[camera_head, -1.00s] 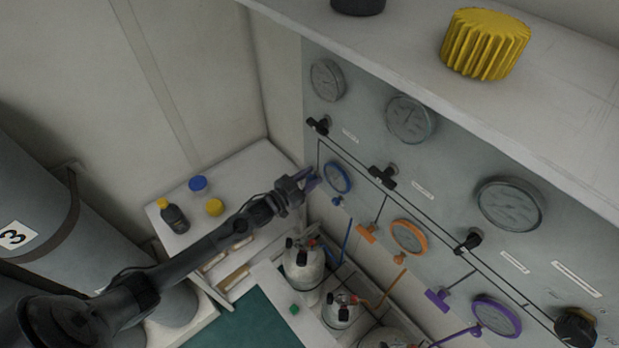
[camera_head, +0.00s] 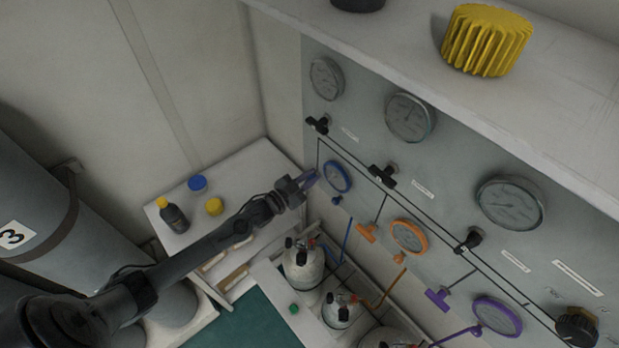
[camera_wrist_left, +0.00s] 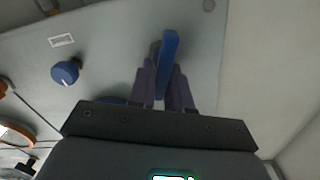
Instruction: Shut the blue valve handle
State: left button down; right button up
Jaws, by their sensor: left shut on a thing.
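The blue valve handle (camera_wrist_left: 169,52) is a blue bar standing out from the grey panel in the left wrist view. The purple-grey fingers of my left gripper (camera_wrist_left: 165,90) are shut on it, one on each side. In the head view my left gripper (camera_head: 310,179) is at the panel's left end, just left of the blue-rimmed gauge (camera_head: 337,177). The handle is mostly hidden by the fingers there. My right gripper is in neither view.
A blue knob (camera_wrist_left: 66,72) sits on the panel beside the handle. An orange gauge (camera_head: 409,237) and a purple gauge (camera_head: 497,316) are farther right. A shelf with a yellow ribbed cap (camera_head: 486,40) overhangs the panel. Bottles stand below.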

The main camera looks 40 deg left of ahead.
pick_arm(q)
jog(key=m, duration=0.3)
jog(key=shift+d+f+m+b, duration=0.2)
jog(key=shift+d+m+b, duration=0.1)
jog(key=shift+m, duration=0.1)
jog(key=shift+s+d+f+m+b, duration=0.15)
jog(key=shift+m+b, duration=0.25)
jog(key=shift+m, duration=1.25)
jog(key=shift+w+f+m+b, duration=0.1)
jog(key=shift+f+m+b, duration=0.2)
jog(key=shift+m, duration=1.4)
jog(key=shift+s+d+f+m+b, duration=0.1)
jog(key=shift+m+b, duration=0.35)
jog(key=shift+m, duration=1.2)
jog(key=c, duration=1.1)
grip_release()
jog(key=shift+c, duration=0.2)
